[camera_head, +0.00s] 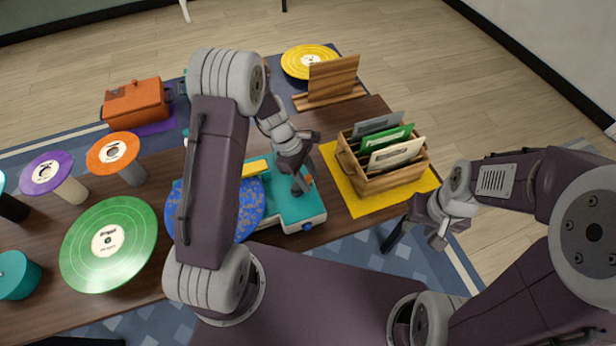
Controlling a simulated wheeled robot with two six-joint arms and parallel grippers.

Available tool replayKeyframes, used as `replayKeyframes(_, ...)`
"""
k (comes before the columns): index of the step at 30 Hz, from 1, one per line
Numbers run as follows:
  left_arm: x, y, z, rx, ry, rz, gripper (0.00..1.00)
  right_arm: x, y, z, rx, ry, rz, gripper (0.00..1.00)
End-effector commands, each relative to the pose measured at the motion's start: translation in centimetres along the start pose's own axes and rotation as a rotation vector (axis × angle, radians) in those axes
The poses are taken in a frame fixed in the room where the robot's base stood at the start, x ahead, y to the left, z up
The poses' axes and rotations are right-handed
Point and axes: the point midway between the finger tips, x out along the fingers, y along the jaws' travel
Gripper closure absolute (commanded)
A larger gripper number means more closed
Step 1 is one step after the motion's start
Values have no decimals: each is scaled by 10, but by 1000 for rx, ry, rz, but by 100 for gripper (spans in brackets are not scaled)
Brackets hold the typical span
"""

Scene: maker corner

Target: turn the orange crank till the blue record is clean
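The blue record (249,212) lies on a teal machine (292,213); its visible part is mottled with darker blotches, and my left arm hides its middle. A bit of the orange crank (309,181) shows at the machine's right side. My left gripper (300,187) points down at the crank, right beside or on it. Its fingertips are too small and overlapped to tell whether they grip the handle. My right gripper (394,235) hangs off the table's right front edge, away from the machine, and its finger opening is unclear.
A wooden crate (385,185) of sleeves stands on a yellow mat (345,190) at right. A green record (108,243), purple record (47,172) and orange record (113,152) are at left. Behind are an orange case (133,103), a yellow record (308,61) and a wooden rack (332,82).

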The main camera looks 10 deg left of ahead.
Motion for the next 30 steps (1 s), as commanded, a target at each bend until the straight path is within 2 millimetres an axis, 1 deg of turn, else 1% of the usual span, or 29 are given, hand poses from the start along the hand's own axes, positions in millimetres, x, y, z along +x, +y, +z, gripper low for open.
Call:
replayKeyframes(5, 0, 0, 0, 0, 0, 0, 61, 0, 0, 0, 0, 0, 0, 64)
replayKeyframes(6, 0, 0, 0, 0, 0, 0, 72, 0, 0, 0, 0, 0, 0, 64)
replayKeyframes(8, 0, 0, 0, 0, 0, 0, 89, 0, 0, 0, 0, 0, 0, 64)
replayKeyframes(9, 0, 0, 0, 0, 0, 0, 100, 0, 0, 0, 0, 0, 0, 64)
replayKeyframes(30, -2, 0, 1, 16, -1, -4, 100, -2, 0, 0, 0, 0, 0, 64)
